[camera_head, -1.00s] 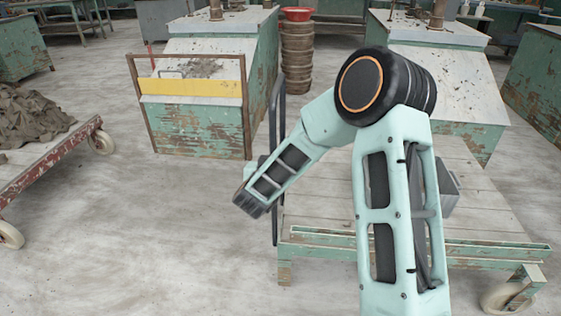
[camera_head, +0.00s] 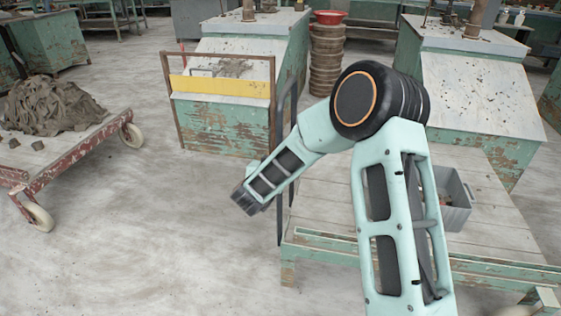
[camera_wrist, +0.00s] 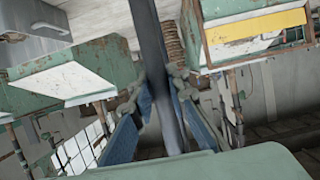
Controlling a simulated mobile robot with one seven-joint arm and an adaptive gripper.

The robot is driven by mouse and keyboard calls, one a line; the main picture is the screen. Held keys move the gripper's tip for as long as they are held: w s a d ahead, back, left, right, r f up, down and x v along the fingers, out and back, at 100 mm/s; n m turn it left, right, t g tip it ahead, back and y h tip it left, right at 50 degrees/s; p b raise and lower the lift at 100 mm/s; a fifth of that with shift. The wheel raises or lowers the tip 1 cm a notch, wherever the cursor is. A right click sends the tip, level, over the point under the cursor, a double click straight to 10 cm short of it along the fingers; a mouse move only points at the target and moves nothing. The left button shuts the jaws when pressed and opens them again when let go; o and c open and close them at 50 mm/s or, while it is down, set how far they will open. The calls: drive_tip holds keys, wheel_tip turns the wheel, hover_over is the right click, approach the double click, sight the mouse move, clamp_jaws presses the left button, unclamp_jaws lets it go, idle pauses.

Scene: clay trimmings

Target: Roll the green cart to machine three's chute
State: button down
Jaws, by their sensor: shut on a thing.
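The green cart (camera_head: 320,205) is a low plank-topped cart with a chipped pale-green frame. It stands in front of me at lower right, partly hidden by my arm. Its dark upright handle bar (camera_head: 292,110) rises at its left edge and shows in the wrist view (camera_wrist: 150,35). A green machine (camera_head: 222,125) with a white sloped top and yellow band stands beyond. Another (camera_head: 480,100) stands at right. I cannot tell which is machine three.
A grey bin (camera_head: 457,210) sits on the green cart's deck. A red-framed cart (camera_head: 85,150) with a heap of clay (camera_head: 50,105) stands at left. A stack of brown round pieces with a red bowl (camera_head: 330,17) stands between the machines. The floor at lower left is clear.

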drive_tip(key=w+a, duration=0.2)
drive_tip(key=a, duration=0.5)
drive_tip(key=shift+a+p, duration=0.35)
drive_tip(key=shift+p, duration=0.1)
drive_tip(key=shift+r, duration=0.1)
drive_tip(key=w+a+p, duration=0.1)
drive_tip(key=a, duration=0.6)
drive_tip(key=shift+w+a+p, duration=0.3)
drive_tip(key=shift+w+a, duration=0.05)
drive_tip(key=shift+a, duration=0.05)
